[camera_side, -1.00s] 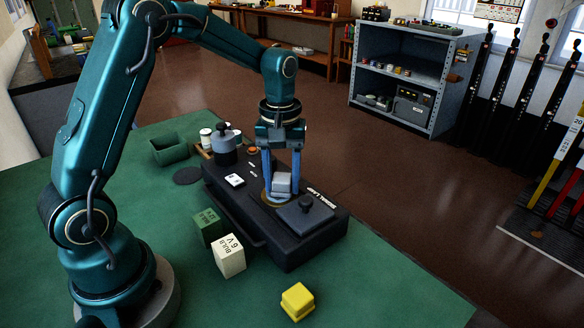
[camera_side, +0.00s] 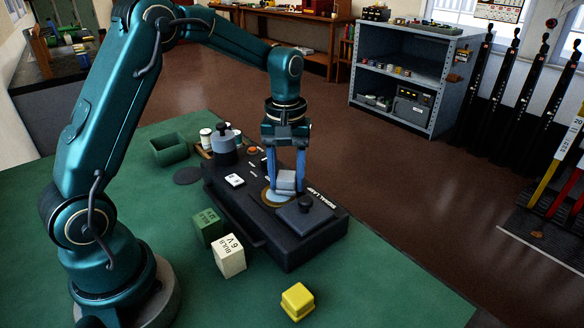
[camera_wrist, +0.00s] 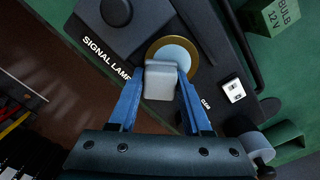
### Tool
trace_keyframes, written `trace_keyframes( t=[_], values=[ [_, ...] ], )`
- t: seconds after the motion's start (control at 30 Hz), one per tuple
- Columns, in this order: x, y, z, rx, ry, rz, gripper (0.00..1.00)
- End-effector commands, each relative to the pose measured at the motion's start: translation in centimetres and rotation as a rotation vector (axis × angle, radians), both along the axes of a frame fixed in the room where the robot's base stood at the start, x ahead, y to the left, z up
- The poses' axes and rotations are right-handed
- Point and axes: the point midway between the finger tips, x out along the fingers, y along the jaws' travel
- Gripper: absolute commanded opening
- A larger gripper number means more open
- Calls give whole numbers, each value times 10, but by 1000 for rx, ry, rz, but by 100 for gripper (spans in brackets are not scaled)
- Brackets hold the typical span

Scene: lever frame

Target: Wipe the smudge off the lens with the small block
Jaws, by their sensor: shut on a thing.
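My gripper (camera_side: 287,184) is shut on a small pale grey block (camera_side: 286,179), which also shows between the blue fingers in the wrist view (camera_wrist: 160,80). The block is at the lens (camera_side: 271,198), a pale disc in a brass ring on the dark signal lamp housing (camera_side: 240,205). In the wrist view the block overlaps the lower left of the lens (camera_wrist: 174,52). I cannot tell whether it touches the glass. No smudge can be made out on the part of the lens that shows; the rest is hidden by the block and fingers.
A dark square cover with a knob (camera_side: 305,212) lies on the housing beside the lens. A white switch (camera_side: 235,180) is on its other side. Green (camera_side: 208,226) and white (camera_side: 229,255) bulb boxes and a yellow block (camera_side: 297,301) stand in front.

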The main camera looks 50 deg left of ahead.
Motion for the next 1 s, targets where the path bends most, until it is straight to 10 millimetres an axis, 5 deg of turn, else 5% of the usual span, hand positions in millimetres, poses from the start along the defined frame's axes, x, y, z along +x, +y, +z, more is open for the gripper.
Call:
trace_keyframes(
  t=[0.17,0.27,1.0],
  values=[
    [11,0,3,0,0,0,0],
    [12,0,27,1,-8,1,0],
    [10,0,84,0,-1,0,0]
  ],
)
